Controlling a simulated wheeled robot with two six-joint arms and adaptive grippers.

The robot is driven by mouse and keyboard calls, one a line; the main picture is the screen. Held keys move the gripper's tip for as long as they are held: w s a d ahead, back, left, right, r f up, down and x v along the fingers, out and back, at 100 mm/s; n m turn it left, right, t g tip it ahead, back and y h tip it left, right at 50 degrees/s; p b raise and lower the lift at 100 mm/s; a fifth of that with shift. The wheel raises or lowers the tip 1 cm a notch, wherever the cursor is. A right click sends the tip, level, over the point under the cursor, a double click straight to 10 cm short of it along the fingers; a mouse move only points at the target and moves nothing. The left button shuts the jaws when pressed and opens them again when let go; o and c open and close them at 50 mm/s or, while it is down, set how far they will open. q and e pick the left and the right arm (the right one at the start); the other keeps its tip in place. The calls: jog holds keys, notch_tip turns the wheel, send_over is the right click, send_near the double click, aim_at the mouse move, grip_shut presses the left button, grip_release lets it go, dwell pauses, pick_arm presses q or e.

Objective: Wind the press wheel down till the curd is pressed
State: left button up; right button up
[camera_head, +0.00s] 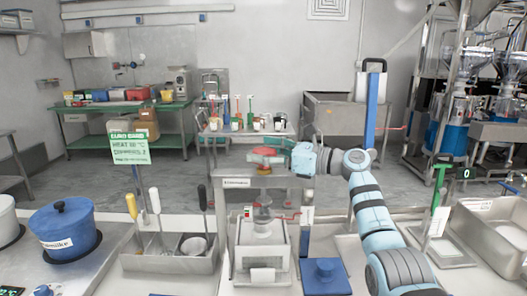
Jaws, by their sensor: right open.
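The press (262,243) stands on the front counter in the middle, a pale box-like frame with a rounded grey part on top. A red-orange, wheel-like piece (265,151) shows above it, partly hidden by my right gripper (270,158). My right gripper reaches in from the right and is open, at or very close to this piece; I cannot tell whether it touches. The curd cannot be made out. My left gripper is not in view.
A utensil tray (168,262) and a blue lidded pot (65,228) stand left of the press.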

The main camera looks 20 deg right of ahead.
jog(key=c, duration=1.2)
jog(key=shift+m+t+h+p, duration=0.5)
jog(key=shift+h+p, duration=0.1)
jog(key=shift+p, duration=0.1)
jog(key=m+t+h+p, duration=0.1)
jog(key=m+h+p, duration=0.1)
jog(key=p, duration=0.3)
jog(key=m+t+h+p, duration=0.2)
jog(key=h+p, duration=0.1)
jog(key=p, duration=0.3)
jog(key=m+t+h+p, duration=0.2)
jog(key=h+p, duration=0.1)
jog(key=p, duration=0.3)
jog(key=shift+r, duration=0.35)
jog(key=shift+f+m+h+p, duration=0.3)
jog(key=shift+m+h+p, duration=0.2)
jog(key=shift+h+p, duration=0.25)
jog(key=o, duration=1.2)
jog(key=shift+f, duration=0.1)
